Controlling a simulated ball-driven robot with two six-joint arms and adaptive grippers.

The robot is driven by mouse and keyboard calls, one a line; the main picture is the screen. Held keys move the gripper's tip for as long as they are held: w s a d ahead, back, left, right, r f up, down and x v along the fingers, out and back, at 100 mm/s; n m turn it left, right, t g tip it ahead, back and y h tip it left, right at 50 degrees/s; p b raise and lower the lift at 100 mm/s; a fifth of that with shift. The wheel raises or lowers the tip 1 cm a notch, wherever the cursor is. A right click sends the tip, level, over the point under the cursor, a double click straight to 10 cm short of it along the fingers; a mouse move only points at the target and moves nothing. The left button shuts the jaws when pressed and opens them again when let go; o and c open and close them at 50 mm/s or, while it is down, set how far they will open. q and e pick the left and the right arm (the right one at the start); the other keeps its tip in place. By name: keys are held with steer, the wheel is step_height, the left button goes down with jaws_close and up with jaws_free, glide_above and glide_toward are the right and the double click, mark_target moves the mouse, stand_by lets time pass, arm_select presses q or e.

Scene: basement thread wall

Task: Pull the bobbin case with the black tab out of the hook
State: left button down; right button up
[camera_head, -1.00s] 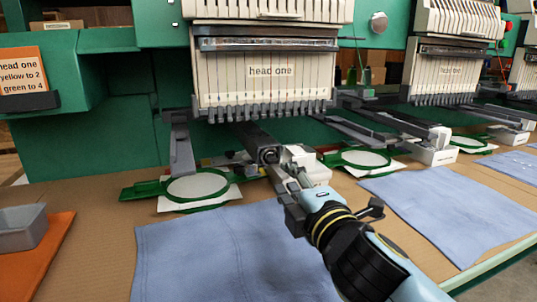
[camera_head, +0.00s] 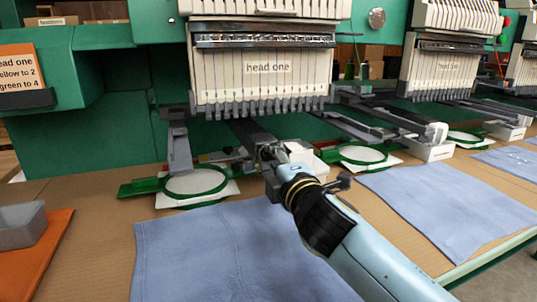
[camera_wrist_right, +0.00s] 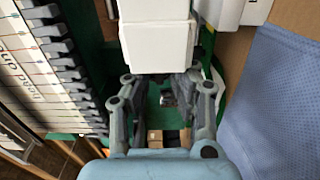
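The hook sits in the front end of the dark sewing arm (camera_head: 246,132) under head one (camera_head: 262,70). My right gripper (camera_head: 268,154) is right at that end and covers the hook, so the bobbin case and its black tab cannot be made out. In the right wrist view the fingers of my right gripper (camera_wrist_right: 166,84) stand apart, with no held object visible between them. A white block (camera_wrist_right: 158,42) lies just beyond the fingertips there. Whether the fingers touch anything cannot be told. My left gripper is not in view.
Green hoops flank the arm, one at left (camera_head: 195,183) and one at right (camera_head: 362,154). Blue cloth (camera_head: 210,250) lies in front. A grey bin (camera_head: 20,226) stands on an orange mat (camera_head: 48,252) at far left. Needle bars hang close above the arm.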

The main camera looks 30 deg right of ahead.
mark_target(271, 159)
jaws_close()
steer(key=shift+s, duration=0.15)
steer(key=shift+v, duration=1.5)
steer(key=shift+s+a+r+p, duration=0.15)
steer(key=shift+s+r+p, duration=0.15)
steer(key=shift+s, duration=0.35)
steer(key=shift+s+a+r+p, duration=0.2)
steer(key=shift+s+r, duration=0.15)
steer(key=shift+s, duration=0.25)
steer(key=shift+s+a+r+p, duration=0.15)
steer(key=shift+s+r+p, duration=0.15)
steer(key=shift+s, duration=0.35)
